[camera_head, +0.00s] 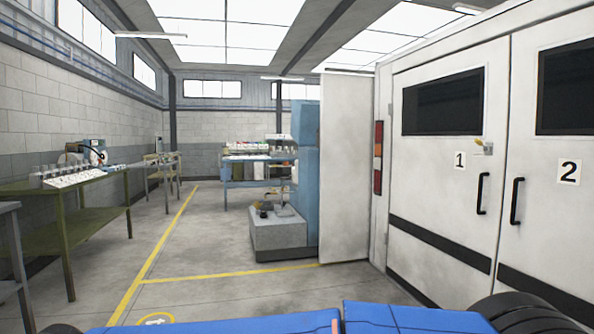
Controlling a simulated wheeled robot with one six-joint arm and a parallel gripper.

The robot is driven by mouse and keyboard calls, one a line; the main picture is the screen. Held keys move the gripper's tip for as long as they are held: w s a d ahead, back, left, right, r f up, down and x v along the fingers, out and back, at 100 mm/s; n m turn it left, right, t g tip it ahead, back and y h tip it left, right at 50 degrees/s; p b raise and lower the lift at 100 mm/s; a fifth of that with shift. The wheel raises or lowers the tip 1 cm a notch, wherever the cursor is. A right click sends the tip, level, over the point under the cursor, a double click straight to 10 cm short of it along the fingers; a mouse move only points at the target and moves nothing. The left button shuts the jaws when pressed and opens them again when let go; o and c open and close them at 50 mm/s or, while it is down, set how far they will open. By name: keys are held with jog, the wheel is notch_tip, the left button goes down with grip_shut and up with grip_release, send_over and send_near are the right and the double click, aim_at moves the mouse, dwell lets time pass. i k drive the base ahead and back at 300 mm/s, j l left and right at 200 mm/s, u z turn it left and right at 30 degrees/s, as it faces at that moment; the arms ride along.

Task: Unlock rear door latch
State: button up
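The white rear doors of a vehicle fill the right side. The left door (440,190) carries a "1" label and the right door (545,215) a "2" label; both look shut. A small grey and yellowish fitting (484,148), which looks like a latch, sits near the right edge of door 1, above its black vertical handle (482,194). It is too small to tell its position. Door 2 has a matching black handle (516,201). My gripper is not in view.
A white panel (346,168) stands left of the doors beside a blue cabinet (305,160) and a grey block (283,232). A green workbench (85,205) lines the left wall. The floor between bench and block is clear, with yellow lines (160,240).

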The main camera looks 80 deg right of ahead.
aim_at(478, 142)
jog(key=z, duration=3.95)
